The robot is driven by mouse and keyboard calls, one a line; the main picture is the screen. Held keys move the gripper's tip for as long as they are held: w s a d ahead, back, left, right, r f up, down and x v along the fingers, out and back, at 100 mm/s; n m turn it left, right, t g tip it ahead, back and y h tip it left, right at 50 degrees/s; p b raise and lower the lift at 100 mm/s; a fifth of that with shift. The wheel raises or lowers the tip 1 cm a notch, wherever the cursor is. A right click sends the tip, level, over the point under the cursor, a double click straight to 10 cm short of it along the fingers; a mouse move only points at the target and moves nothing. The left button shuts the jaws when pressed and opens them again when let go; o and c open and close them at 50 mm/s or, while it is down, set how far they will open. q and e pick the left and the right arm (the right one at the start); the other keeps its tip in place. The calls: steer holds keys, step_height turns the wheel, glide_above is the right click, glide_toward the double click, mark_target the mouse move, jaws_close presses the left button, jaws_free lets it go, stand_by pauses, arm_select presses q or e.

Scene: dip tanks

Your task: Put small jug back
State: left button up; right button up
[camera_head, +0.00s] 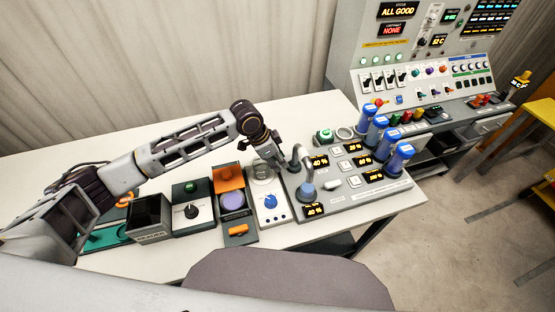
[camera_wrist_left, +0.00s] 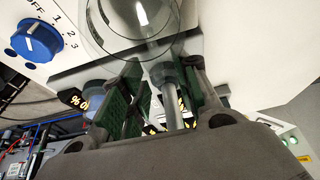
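The small jug looks to be the clear glass vessel (camera_head: 261,171) on the white unit with a blue knob (camera_head: 270,201). My left gripper (camera_head: 273,159) is low beside its far right side, partly covering it. In the left wrist view the glass vessel (camera_wrist_left: 138,30) is at the top, just beyond the fingertips. The green-padded fingers of the left gripper (camera_wrist_left: 160,90) stand apart. A grey rod with a dark collar (camera_wrist_left: 168,78) shows between them; I cannot tell whether it is a handle or lies behind. My right gripper is not in view.
A grey tap (camera_head: 298,158) stands close right of the gripper, over a bluish cup (camera_head: 308,191). Several blue-capped cylinders (camera_head: 380,130) stand farther right. Left are an orange unit (camera_head: 230,178), a green-knob unit (camera_head: 191,205) and a dark open box (camera_head: 148,215). The table's back left is bare.

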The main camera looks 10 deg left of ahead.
arm_select(q)
steer(key=shift+r, duration=0.1)
steer(key=v, duration=1.2)
steer(key=shift+b, duration=0.35)
steer(key=shift+s, duration=0.1)
stand_by(1.3)
